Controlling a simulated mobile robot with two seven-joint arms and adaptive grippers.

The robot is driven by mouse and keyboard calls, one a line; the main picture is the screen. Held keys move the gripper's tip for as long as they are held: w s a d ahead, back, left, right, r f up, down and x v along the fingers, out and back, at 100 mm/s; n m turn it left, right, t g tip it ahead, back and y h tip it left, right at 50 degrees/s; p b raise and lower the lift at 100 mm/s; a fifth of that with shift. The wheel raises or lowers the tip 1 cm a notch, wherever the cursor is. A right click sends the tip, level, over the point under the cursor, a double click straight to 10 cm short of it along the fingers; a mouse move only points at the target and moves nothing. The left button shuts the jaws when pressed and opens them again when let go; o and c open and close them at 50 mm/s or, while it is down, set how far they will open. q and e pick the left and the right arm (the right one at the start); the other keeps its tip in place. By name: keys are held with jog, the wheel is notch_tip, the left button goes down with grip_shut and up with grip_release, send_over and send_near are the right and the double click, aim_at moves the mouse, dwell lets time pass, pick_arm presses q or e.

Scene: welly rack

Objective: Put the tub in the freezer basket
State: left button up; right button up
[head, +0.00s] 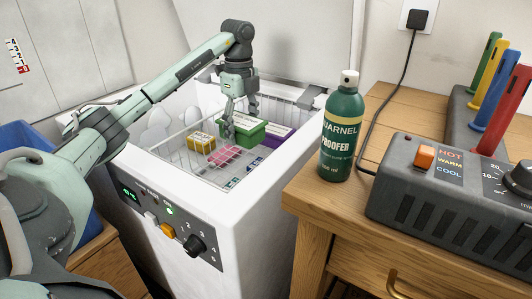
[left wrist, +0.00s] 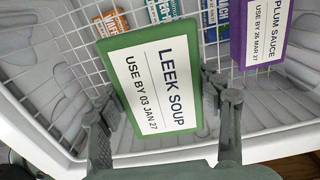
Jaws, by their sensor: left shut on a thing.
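The green tub (head: 246,131) with a white lid label is in my left gripper (head: 240,110), inside the open white freezer. In the left wrist view the tub (left wrist: 152,82) reads "LEEK SOUP", and the fingers of the left gripper (left wrist: 162,108) are shut on its two sides. The white wire freezer basket (left wrist: 75,52) lies beneath and around the tub. I cannot tell whether the tub touches the basket floor. My right gripper is not in view.
A purple plum sauce tub (left wrist: 262,38) sits to the tub's right, with a yellow box (head: 201,142) and a pink item (head: 223,156) nearby. A green spray can (head: 342,130) and a grey heater unit (head: 450,190) stand on the wooden table (head: 405,105) at right.

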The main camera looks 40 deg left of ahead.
pick_arm(q)
send_over(245, 170)
notch_tip(245, 170, down, 5)
jog(key=shift+f, duration=2.5)
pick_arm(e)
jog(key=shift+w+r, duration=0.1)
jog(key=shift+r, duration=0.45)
pick_arm(q)
jog(key=shift+f, duration=0.15)
jog(key=o, duration=1.6)
jog(key=shift+c, duration=0.2)
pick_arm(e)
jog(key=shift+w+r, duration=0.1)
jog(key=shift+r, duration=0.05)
pick_arm(q)
notch_tip(245, 170, up, 12)
jog(key=shift+f, duration=0.1)
jog(key=shift+r, duration=0.25)
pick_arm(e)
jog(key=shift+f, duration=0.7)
